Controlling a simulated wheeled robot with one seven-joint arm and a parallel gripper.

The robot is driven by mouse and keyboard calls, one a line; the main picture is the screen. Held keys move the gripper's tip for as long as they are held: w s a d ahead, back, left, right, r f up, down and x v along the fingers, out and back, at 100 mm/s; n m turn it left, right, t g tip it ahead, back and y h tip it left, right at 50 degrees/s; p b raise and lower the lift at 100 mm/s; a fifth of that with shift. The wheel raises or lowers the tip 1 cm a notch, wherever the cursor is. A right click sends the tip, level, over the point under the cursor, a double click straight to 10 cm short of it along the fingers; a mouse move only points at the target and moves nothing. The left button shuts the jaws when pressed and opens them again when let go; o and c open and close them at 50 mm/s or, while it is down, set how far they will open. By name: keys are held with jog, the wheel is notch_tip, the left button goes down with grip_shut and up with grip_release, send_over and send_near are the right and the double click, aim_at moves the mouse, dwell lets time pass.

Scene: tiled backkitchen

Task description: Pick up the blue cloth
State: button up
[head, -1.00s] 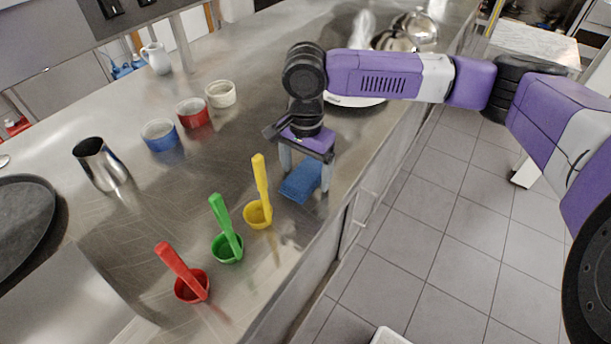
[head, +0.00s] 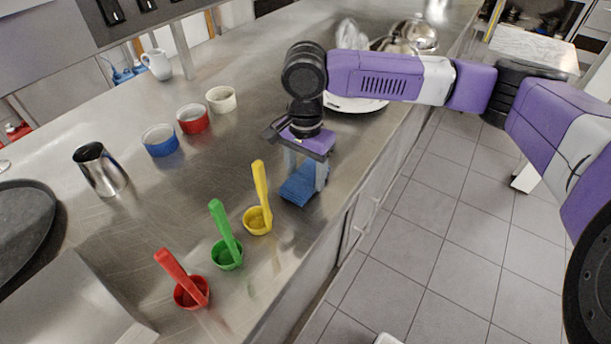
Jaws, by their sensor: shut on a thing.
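The blue cloth (head: 299,189) is a small folded blue piece at the front edge of the steel counter, right of the yellow scoop. My gripper (head: 305,180) points down over it, with its two grey fingers on either side of the cloth. The fingers are shut on the cloth. I cannot tell whether the cloth is clear of the counter. Part of its upper side is hidden behind the fingers.
Yellow (head: 257,219), green (head: 226,252) and red (head: 190,292) scoops stand left of the cloth. Blue (head: 160,140), red (head: 193,119) and white (head: 221,99) bowls and a metal cup (head: 101,169) stand farther back. A white plate (head: 356,105) lies behind my arm.

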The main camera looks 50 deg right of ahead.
aim_at(306, 176)
notch_tip(306, 176, up, 19)
dwell(0.4)
jog(key=shift+f, duration=0.1)
jog(key=o, duration=0.6)
jog(key=c, duration=0.4)
